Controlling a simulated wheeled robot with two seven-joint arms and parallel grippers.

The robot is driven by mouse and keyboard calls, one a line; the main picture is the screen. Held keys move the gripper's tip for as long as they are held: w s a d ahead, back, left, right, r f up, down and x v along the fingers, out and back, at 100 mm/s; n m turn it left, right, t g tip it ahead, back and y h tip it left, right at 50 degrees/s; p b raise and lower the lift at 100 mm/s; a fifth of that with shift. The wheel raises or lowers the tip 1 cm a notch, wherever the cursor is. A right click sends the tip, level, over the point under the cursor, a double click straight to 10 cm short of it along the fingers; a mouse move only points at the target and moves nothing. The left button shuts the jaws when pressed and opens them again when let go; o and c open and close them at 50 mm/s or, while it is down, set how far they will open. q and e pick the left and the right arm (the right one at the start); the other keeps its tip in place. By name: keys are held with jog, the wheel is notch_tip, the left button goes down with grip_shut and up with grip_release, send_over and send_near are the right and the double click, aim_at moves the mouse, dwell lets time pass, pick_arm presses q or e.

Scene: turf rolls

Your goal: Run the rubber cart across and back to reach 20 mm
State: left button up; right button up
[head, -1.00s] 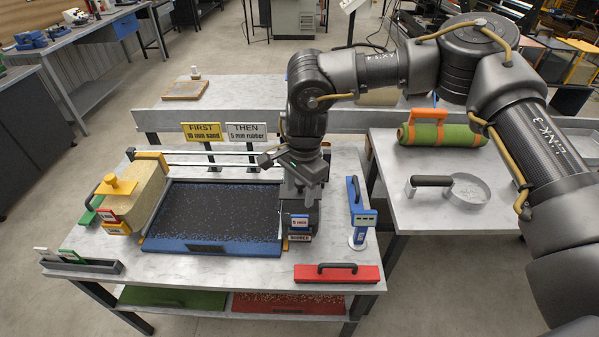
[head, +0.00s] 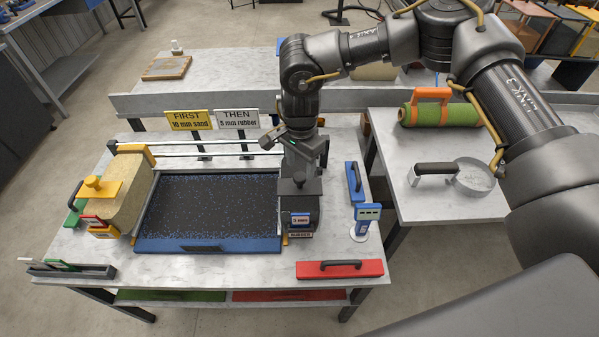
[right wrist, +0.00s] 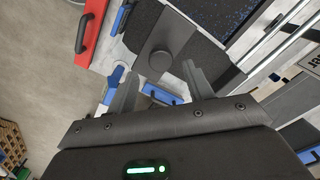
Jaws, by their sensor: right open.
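The rubber cart (head: 299,215) is a dark hopper with a black knob (head: 300,185) and a RUBBER label. It stands at the right end of the blue-edged tray (head: 205,245). Black infill with blue flecks (head: 210,205) covers the tray's visible bed. My right gripper (head: 302,167) is just above the knob. In the right wrist view its fingers (right wrist: 162,88) are spread, with the round knob (right wrist: 160,61) beyond them and nothing held. The blue-and-white gauge (head: 366,216) stands right of the cart; its reading is too small to tell. My left gripper is out of view.
The sand cart (head: 118,200), with a yellow knob, stands at the tray's left end. Signs reading FIRST 10 mm sand (head: 188,120) and THEN 5 mm rubber (head: 238,119) stand behind two rails. A turf roll (head: 432,114) lies on the right table.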

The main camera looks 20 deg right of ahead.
aim_at(300, 176)
notch_tip(300, 176, down, 4)
jog(key=shift+f+p, duration=0.1)
jog(key=shift+p, duration=0.6)
jog(key=shift+f, duration=0.55)
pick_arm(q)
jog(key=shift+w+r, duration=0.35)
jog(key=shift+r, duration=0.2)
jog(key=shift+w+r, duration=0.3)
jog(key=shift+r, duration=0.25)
pick_arm(e)
jog(key=shift+f, duration=0.2)
jog(key=shift+c, duration=0.4)
grip_shut()
